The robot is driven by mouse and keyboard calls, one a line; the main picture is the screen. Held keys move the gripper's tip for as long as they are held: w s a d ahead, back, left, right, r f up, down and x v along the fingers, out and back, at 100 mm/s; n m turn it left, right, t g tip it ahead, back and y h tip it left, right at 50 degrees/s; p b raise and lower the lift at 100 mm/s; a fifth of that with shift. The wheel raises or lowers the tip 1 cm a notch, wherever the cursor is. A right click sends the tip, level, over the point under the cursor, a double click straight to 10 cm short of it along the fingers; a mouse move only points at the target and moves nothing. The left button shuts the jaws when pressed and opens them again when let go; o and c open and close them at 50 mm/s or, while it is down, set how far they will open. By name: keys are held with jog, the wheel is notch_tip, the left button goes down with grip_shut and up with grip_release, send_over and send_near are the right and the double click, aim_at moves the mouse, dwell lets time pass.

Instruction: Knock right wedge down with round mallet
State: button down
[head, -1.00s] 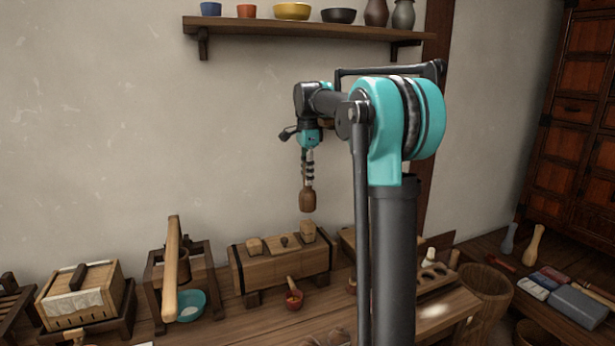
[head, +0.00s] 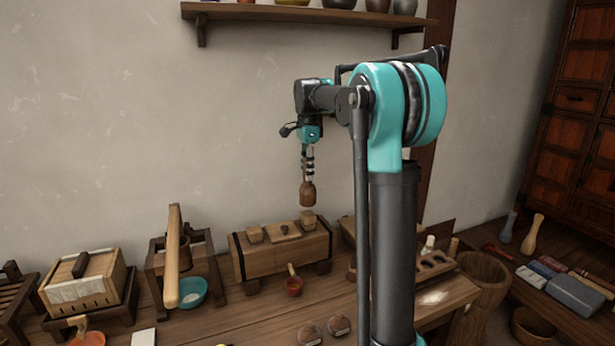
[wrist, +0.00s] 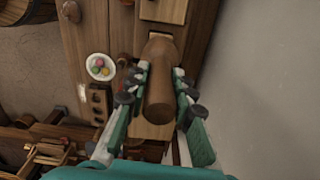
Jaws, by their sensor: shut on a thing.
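My gripper (head: 308,165) is shut on the round mallet, with fingers on both sides of it. The mallet (head: 307,195) is brown, turned wood and hangs upright, wide end down. Just under it in the head view, the right wedge (head: 308,220) stands up from the top of the long wooden press block (head: 264,262); a narrow gap shows, but contact is hard to judge. The left wedge (head: 255,234) stands at the block's other end. In the wrist view, the mallet (wrist: 161,85) lies between the fingers (wrist: 160,100) and hides what is beneath it.
A wooden beam-like handle (head: 173,258) rises left of the block. A shelf with bowls (head: 300,13) hangs above. My arm column hides part of the bench on the right.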

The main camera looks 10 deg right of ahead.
aim_at(308, 184)
jog(key=shift+r, duration=0.65)
notch_tip(308, 184, down, 5)
jog(key=shift+f, duration=0.1)
jog(key=shift+r, duration=1.95)
